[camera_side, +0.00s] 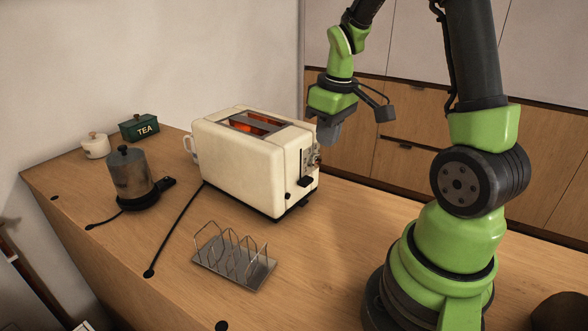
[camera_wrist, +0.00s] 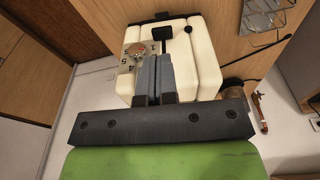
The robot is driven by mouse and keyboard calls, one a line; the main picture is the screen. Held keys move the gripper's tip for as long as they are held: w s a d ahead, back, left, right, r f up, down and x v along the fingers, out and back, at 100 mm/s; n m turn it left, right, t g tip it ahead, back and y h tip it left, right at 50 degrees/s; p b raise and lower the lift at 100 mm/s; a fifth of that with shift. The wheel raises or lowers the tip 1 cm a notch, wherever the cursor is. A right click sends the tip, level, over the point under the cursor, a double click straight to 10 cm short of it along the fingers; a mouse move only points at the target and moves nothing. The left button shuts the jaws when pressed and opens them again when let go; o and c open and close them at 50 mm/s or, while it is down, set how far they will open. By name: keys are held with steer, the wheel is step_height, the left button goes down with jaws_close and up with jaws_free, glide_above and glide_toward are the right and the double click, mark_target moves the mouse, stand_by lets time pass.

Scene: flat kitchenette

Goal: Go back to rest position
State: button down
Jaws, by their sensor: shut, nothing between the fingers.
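My gripper (camera_side: 327,132) is in front of the control end of the cream toaster (camera_side: 240,165), near its dial and lever. Its fingers are shut with nothing between them. In the wrist view my gripper (camera_wrist: 153,78) points at the toaster (camera_wrist: 203,62), with the dial (camera_wrist: 137,50) left of the fingers and the black lever (camera_wrist: 153,32) beyond them. I cannot tell whether the fingertips touch the toaster. The toaster's top slots (camera_side: 250,124) glow orange. The lever (camera_side: 304,182) sits low on the end panel.
A wire toast rack (camera_side: 235,262) stands empty in front of the toaster. A dark kettle or pot (camera_side: 129,174), a green TEA tin (camera_side: 140,127) and a white lidded pot (camera_side: 95,146) stand at the left. Black cords cross the wooden counter (camera_side: 300,275). Wooden cabinets stand behind.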

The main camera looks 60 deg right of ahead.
steer(key=s+a+r+m+t+y, duration=0.1)
steer(key=s+a+r+t, duration=0.1)
steer(key=s+a+r, duration=0.2)
steer(key=s+a+r+m+t+y, duration=0.1)
steer(key=s+a+r+t, duration=0.2)
steer(key=s+a+r, duration=0.2)
steer(key=a+r, duration=0.3)
steer(key=a, duration=0.4)
steer(key=shift+s+a+r+m+t, duration=0.2)
steer(key=shift+a+m+t, duration=0.1)
steer(key=shift+m, duration=0.1)
